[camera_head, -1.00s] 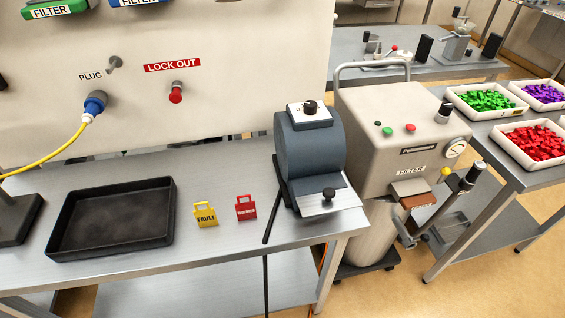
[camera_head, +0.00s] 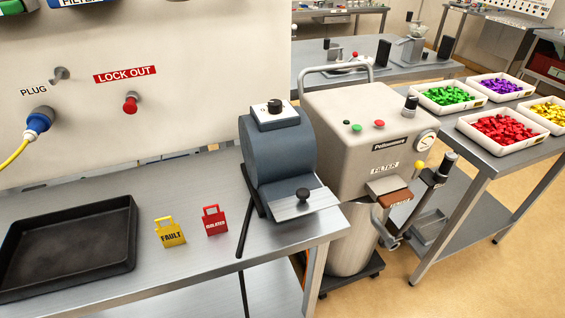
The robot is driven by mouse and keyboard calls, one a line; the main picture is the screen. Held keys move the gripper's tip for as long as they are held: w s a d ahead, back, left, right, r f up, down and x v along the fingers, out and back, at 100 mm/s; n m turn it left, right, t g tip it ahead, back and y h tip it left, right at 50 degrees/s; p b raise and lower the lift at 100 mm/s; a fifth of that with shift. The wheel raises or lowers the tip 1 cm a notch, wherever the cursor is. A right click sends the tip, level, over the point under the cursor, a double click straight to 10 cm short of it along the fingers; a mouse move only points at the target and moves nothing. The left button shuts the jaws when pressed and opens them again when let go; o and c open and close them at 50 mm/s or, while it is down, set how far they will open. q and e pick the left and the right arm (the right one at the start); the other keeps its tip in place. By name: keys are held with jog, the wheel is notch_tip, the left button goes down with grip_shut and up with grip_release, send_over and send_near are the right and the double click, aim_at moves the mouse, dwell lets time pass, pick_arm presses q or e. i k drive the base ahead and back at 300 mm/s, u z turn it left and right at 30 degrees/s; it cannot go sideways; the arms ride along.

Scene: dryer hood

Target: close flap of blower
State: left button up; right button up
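A dark blue-grey drum-shaped unit (camera_head: 278,155), which looks like the blower, stands at the right end of the steel bench. A silver plate with a black knob (camera_head: 303,194), likely its flap, juts out from its lower front. I cannot tell for certain whether this plate is open or shut. A white square plate with another black knob (camera_head: 275,114) sits on top of the drum. Neither of my grippers shows in the view.
The bench (camera_head: 190,270) holds a black tray (camera_head: 128,262), a yellow FAULT tag (camera_head: 171,237) and a red tag (camera_head: 215,222). A beige FILTER machine (camera_head: 345,110) stands close right of the drum. A side table with bins (camera_head: 489,148) is further right. Floor (camera_head: 480,275) at lower right is clear.

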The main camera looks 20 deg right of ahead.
aim_at(305, 201)
jog(key=u, duration=2.1)
jog(key=k, duration=0.8)
jog(key=z, duration=1.5)
